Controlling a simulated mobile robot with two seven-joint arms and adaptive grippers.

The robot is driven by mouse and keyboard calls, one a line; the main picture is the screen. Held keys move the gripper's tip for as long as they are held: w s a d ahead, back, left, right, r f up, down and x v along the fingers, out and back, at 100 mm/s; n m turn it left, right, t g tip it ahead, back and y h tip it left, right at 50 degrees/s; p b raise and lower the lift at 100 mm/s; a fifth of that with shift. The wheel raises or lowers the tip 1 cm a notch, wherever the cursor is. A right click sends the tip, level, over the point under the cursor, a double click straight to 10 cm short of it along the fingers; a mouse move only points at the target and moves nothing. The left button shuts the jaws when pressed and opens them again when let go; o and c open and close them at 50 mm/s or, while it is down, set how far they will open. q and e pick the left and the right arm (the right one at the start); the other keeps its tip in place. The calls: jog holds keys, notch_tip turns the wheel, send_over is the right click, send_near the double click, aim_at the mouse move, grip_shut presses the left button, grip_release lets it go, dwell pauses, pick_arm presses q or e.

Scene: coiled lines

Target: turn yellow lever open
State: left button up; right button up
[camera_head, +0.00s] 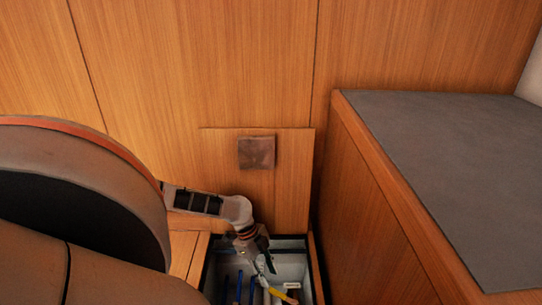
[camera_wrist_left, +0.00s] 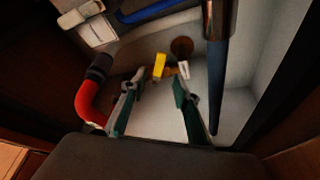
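The yellow lever (camera_head: 277,292) shows at the bottom of the open floor compartment in the head view. In the left wrist view the yellow lever (camera_wrist_left: 160,65) is a small upright yellow block, seen just beyond and between my fingertips. My left gripper (camera_head: 264,264) reaches down into the compartment. In the left wrist view my left gripper (camera_wrist_left: 157,84) has its two green fingers apart, with nothing visible between them. I cannot tell whether a finger touches the lever. My right gripper is in neither view.
A red hose (camera_wrist_left: 88,100) with a dark collar runs left of the fingers. A dark blue pipe (camera_wrist_left: 217,75) stands close on the right. A blue hose (camera_wrist_left: 150,10) lies at the top. Wooden panels and a grey-topped bench (camera_head: 440,160) surround the narrow compartment.

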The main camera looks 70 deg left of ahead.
pick_arm(q)
jog(key=shift+a+r, duration=0.1)
jog(key=shift+r, duration=0.3)
